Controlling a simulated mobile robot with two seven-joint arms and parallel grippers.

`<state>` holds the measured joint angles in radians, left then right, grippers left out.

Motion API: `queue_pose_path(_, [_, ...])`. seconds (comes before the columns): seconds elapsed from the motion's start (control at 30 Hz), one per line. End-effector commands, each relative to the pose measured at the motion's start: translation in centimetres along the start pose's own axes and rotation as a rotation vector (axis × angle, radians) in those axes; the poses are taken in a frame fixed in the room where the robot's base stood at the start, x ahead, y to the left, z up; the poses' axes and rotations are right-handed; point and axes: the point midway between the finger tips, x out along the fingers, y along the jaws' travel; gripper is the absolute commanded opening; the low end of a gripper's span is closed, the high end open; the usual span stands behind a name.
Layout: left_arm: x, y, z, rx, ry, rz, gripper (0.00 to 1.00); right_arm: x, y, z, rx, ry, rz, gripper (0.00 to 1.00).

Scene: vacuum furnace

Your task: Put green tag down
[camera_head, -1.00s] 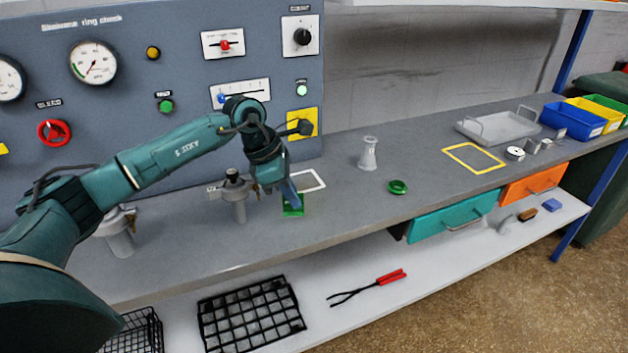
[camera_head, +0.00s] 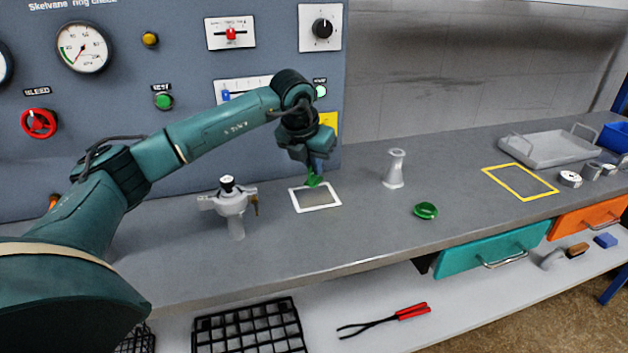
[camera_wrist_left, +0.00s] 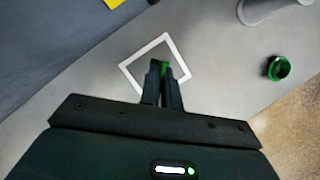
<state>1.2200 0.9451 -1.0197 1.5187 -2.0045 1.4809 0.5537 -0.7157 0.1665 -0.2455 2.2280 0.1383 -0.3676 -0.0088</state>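The green tag (camera_head: 313,180) hangs below my left gripper (camera_head: 316,169), over the back edge of a white square outline (camera_head: 318,207) on the bench. In the left wrist view the tag (camera_wrist_left: 163,66) shows as a bit of green between the fingers of my left gripper (camera_wrist_left: 164,72). The fingers are close together around it and hide most of it. The white outline (camera_wrist_left: 178,45) lies just beyond the fingertips. I cannot tell whether the tag touches the bench. My right gripper is in neither view.
A grey valve (camera_head: 231,200) stands left of the white outline, and a flared grey fitting (camera_head: 394,168) to its right. A green ring (camera_head: 426,211) lies nearer the front edge. The control panel (camera_head: 130,110) rises behind. Bench inside the white outline is bare.

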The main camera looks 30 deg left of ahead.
Motion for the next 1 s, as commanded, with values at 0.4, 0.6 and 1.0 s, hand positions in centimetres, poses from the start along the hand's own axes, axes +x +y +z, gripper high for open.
queue_pose_path(0.4, [3.6,0.0,-1.5,0.001,0.000,-0.001,0.00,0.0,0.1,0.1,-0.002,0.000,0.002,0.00])
queue_pose_path(0.6, [3.7,0.0,-1.6,0.001,0.000,-0.001,0.00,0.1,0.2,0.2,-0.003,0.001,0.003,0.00])
queue_pose_path(1.0, [3.7,-0.1,-1.6,0.002,0.000,-0.002,0.26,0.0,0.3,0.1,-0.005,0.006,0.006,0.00])
